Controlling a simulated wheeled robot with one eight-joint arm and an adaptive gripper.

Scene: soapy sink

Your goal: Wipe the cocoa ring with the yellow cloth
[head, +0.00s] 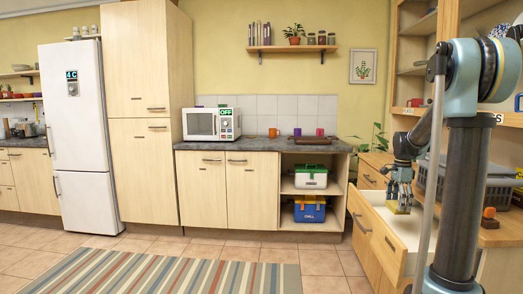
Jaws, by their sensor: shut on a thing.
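My gripper (400,201) is at the right, pointing down over an open drawer (385,225). It is shut on a small yellowish thing (402,209) between its fingertips. The thing is too small here to tell whether it is the yellow cloth. I cannot make out a cocoa ring on any surface in view.
The drawer stands out from a wooden cabinet, with a grey crate (465,185) on top. A counter (260,146) with a microwave (211,123), mugs and a dark board (309,140) is at the back. A striped rug (180,272) lies on open floor.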

